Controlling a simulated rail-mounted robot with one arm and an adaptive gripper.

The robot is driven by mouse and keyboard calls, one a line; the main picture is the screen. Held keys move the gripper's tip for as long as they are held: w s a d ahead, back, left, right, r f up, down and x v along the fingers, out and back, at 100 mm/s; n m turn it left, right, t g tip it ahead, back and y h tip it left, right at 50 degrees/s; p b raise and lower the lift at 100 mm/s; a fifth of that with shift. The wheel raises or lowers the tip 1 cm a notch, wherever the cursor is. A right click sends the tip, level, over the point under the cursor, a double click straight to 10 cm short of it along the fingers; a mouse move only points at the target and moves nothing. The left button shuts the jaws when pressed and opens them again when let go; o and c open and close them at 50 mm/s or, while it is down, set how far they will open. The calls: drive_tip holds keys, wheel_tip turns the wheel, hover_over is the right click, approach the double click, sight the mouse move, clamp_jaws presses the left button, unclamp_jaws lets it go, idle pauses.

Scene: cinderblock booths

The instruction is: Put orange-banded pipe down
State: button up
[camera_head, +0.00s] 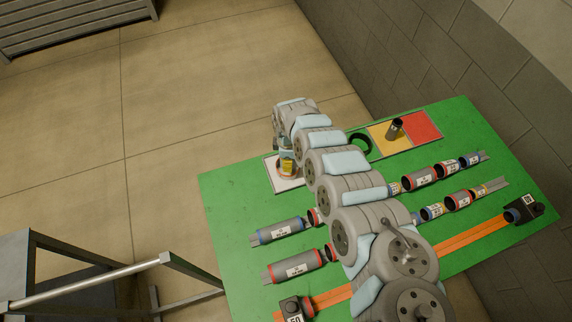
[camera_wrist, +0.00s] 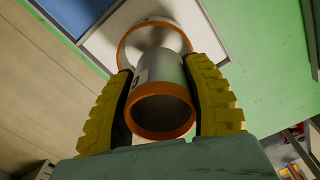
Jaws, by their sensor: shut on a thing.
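The orange-banded pipe (camera_wrist: 160,82) is grey with orange rims at both ends. In the wrist view it stands between the yellow finger pads of my gripper (camera_wrist: 163,70), which is shut on it. Its far end is over a white panel (camera_wrist: 132,14), with a shadow beside it; I cannot tell whether it touches. In the head view my gripper (camera_head: 287,160) is at the table's back left, and only a small part of the pipe (camera_head: 287,170) shows above the white panel (camera_head: 291,185). My arm hides much of the table's middle.
The green table (camera_head: 230,200) holds rows of banded pipes (camera_head: 283,229) and an orange rail (camera_head: 470,237). A dark ring (camera_head: 351,138) lies on the coloured strip, and a dark pipe (camera_head: 395,128) stands near its yellow and red panels (camera_head: 424,126). A block wall (camera_head: 450,70) runs behind.

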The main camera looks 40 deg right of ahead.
drive_tip(key=shift+w+d+f+b, duration=0.15)
drive_tip(key=shift+f+b, duration=0.15)
drive_tip(key=shift+b, duration=0.05)
wheel_tip(320, 180, down, 3)
drive_tip(key=b, duration=0.3)
drive_tip(key=shift+f, duration=0.1)
drive_tip(key=shift+w+d, duration=0.1)
